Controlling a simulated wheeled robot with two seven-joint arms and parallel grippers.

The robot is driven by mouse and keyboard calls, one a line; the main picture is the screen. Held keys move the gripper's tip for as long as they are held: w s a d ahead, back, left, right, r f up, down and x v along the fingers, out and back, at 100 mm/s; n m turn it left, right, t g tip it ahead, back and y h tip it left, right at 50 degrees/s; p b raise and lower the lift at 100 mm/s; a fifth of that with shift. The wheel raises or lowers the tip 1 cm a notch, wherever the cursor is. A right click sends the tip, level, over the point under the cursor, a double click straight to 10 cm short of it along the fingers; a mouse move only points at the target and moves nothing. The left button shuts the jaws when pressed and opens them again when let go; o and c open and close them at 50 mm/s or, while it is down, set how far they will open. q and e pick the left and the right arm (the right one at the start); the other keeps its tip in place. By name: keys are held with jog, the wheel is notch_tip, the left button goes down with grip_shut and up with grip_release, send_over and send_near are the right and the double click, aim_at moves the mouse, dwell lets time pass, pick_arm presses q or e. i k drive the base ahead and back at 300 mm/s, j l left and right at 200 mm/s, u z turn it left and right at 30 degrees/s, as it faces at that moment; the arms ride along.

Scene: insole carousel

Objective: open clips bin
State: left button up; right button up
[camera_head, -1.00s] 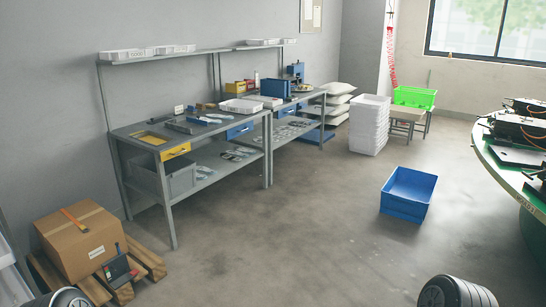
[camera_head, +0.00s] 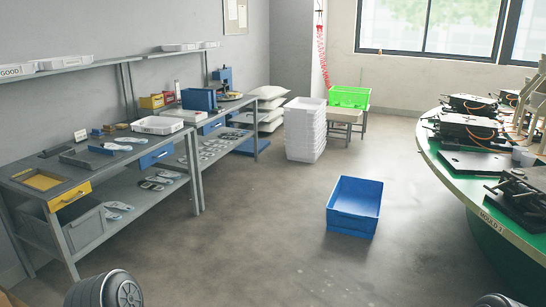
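No bin here carries a readable clips label, so I cannot tell which one is the clips bin. The near workbench (camera_head: 40,166) has a yellow-fronted drawer (camera_head: 70,195) at its left end and a blue-fronted drawer (camera_head: 157,157) further right. Both look shut. The bench behind has another blue-fronted drawer (camera_head: 213,126), which also looks shut. A grey bin (camera_head: 82,232) stands on the near bench's lower shelf. Neither gripper is in view. Dark rounded parts of my arms show at the bottom edge, well apart from the benches.
A blue crate (camera_head: 355,207) stands on the open floor. White stacked crates (camera_head: 304,130) and a green crate (camera_head: 349,97) are at the back. A round green-sided table (camera_head: 480,215) with moulds fills the right. The floor between benches and blue crate is clear.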

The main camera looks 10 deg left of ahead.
aim_at(155, 101)
jog(key=i+j+u, duration=0.1)
jog(key=i, duration=1.4)
jog(key=i+u, duration=0.15)
jog(key=i, duration=1.35)
jog(key=i+u, duration=0.15)
jog(key=i, duration=0.55)
jog(key=i+l, duration=0.2)
jog(key=i, duration=0.55)
jog(key=i+l+u, duration=0.15)
jog(key=i, duration=0.6)
jog(key=i+l, duration=0.2)
jog(key=i, duration=0.55)
jog(key=u, duration=0.05)
